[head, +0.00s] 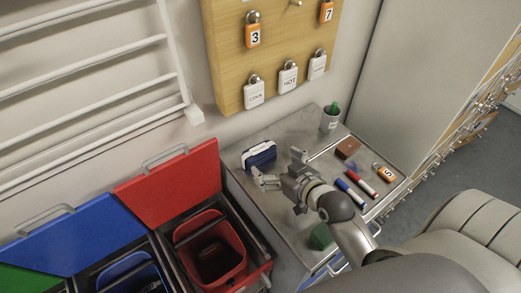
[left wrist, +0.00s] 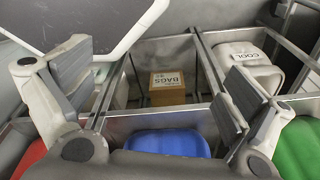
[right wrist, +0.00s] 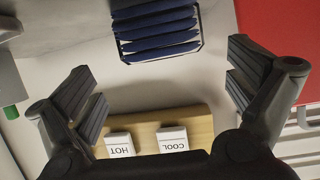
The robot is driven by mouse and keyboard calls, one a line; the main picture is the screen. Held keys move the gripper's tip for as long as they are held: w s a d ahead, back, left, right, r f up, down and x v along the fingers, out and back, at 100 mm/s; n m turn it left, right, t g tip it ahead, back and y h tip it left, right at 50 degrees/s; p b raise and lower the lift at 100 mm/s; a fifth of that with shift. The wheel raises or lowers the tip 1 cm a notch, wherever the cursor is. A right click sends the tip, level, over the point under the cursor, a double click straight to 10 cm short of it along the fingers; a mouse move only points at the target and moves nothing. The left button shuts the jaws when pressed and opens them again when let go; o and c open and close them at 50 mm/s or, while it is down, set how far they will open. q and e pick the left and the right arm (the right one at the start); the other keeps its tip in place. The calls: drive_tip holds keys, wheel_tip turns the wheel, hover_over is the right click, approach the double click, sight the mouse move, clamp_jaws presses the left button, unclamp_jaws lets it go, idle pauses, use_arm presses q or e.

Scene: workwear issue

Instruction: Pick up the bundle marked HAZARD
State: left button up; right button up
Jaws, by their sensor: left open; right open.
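A dark blue folded bundle with light bands (head: 259,155) lies on the grey worktop in the head view, near its back left edge. It also shows at the top of the right wrist view (right wrist: 155,28), as several blue layers within a thin dark frame or strap. No HAZARD marking is readable on it. My right gripper (head: 281,168) is open and empty, just in front of and to the right of the bundle; its fingers are apart in the right wrist view (right wrist: 165,75). My left gripper (left wrist: 160,82) is open over the bins, with nothing between its fingers.
The worktop (head: 285,212) also holds a cup (head: 330,120), a brown block (head: 347,148), markers (head: 360,183), a tagged padlock (head: 384,172) and a green block (head: 320,237). A red lid (head: 172,185) stands left. A board with padlocks (head: 230,75) hangs behind. A BAGS box (left wrist: 167,88) sits below my left gripper.

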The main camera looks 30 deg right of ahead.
sight(263, 154)
drive_tip(key=shift+x, duration=1.1)
drive_tip(key=shift+w+a, duration=0.2)
drive_tip(key=shift+w, duration=0.15)
drive_tip(key=shift+w+f, duration=0.1)
drive_tip(key=shift+w, duration=0.1)
drive_tip(key=w+p, duration=0.2)
drive_tip(key=shift+w+f, duration=0.15)
drive_tip(key=shift+w, duration=0.25)
drive_tip(key=shift+x, duration=0.95)
drive_tip(key=shift+w+f, duration=0.1)
drive_tip(key=shift+f, duration=0.25)
use_arm(q)
drive_tip(key=shift+s+a+r, duration=0.25)
drive_tip(key=shift+s+r, duration=0.2)
drive_tip(key=shift+r, duration=0.2)
drive_tip(key=shift+s+a+r, duration=0.2)
drive_tip(key=shift+s+r, duration=0.2)
drive_tip(key=shift+r, duration=0.2)
use_arm(e)
drive_tip(key=shift+r, duration=0.1)
drive_tip(key=c, duration=0.7)
